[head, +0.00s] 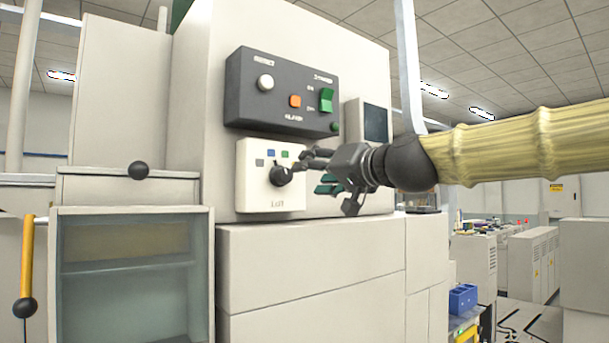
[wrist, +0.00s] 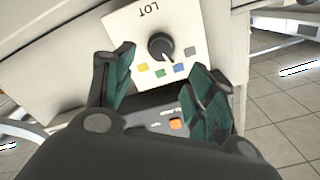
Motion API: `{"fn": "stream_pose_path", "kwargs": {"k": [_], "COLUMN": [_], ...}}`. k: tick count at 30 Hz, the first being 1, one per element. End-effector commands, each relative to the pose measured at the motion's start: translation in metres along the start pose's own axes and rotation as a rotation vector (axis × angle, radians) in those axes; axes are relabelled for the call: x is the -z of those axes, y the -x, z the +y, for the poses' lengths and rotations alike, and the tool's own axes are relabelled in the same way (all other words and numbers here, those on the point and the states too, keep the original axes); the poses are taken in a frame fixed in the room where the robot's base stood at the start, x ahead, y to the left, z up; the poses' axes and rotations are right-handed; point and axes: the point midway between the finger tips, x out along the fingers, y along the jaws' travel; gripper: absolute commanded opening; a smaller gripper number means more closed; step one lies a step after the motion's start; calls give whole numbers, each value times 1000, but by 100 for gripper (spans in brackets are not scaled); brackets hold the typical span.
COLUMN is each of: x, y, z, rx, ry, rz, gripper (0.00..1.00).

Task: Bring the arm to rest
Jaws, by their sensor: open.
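My gripper (head: 325,180) stands open in front of the machine, beside the white LOT panel (head: 257,197). Its arm reaches in from the right in a yellowish sleeve. The black selector knob (head: 281,176) is on this panel, close to the upper finger in the head view; whether they touch is unclear there. In the wrist view the knob (wrist: 161,47) shows beyond the open fingers (wrist: 163,75), with nothing held between them. Several coloured squares lie beside the knob.
A dark control box (head: 283,92) with white, orange and green buttons sits above the panel. A glass-fronted cabinet (head: 131,275) and a yellow handle (head: 27,266) are at the left. A blue bin (head: 462,298) stands low at the right, near open floor.

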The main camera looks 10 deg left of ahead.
Motion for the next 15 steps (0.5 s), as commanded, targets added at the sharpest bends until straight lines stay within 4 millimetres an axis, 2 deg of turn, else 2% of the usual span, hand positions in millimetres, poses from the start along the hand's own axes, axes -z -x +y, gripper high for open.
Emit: {"fn": "stream_pose_path", "kwargs": {"k": [6, 15], "x": [0, 0], "y": [13, 14], "z": [0, 0], "rx": [0, 0], "ry": [0, 0], "rz": [0, 0], "gripper": [56, 56]}}
